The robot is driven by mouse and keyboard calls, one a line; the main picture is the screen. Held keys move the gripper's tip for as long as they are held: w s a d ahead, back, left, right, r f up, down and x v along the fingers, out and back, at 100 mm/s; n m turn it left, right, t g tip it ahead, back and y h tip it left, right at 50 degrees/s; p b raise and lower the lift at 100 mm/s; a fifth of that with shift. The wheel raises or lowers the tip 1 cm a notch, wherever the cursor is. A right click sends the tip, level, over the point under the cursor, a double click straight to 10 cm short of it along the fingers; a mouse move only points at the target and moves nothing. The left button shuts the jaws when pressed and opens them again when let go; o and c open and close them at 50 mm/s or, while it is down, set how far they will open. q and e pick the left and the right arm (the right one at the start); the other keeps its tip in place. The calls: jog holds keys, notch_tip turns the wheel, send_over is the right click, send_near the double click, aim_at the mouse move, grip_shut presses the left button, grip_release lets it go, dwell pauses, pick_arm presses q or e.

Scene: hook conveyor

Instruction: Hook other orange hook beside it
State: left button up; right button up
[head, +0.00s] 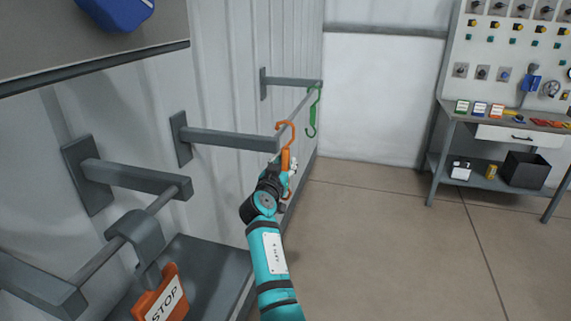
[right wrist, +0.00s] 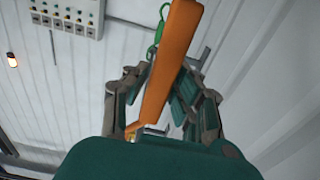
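An orange hook (head: 285,158) stands upright at the wall rail in the head view, its curved top level with the rail's near end; I cannot tell whether it rests on the rail. My right gripper (head: 288,173) is at its lower body. In the right wrist view the orange hook (right wrist: 172,50) runs between the fingers of the right gripper (right wrist: 160,88), which look closed on it. A green hook (head: 312,118) hangs farther along the rail and also shows behind the orange one in the right wrist view (right wrist: 159,32). My left gripper is out of view.
Grey brackets (head: 230,139) stick out from the wall on the left. An orange STOP sign (head: 165,299) hangs from a grey holder (head: 137,236) nearer me. A workbench (head: 505,124) stands at the right. The floor between is clear.

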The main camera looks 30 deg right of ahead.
grip_shut()
jog(key=o, duration=0.5)
grip_release()
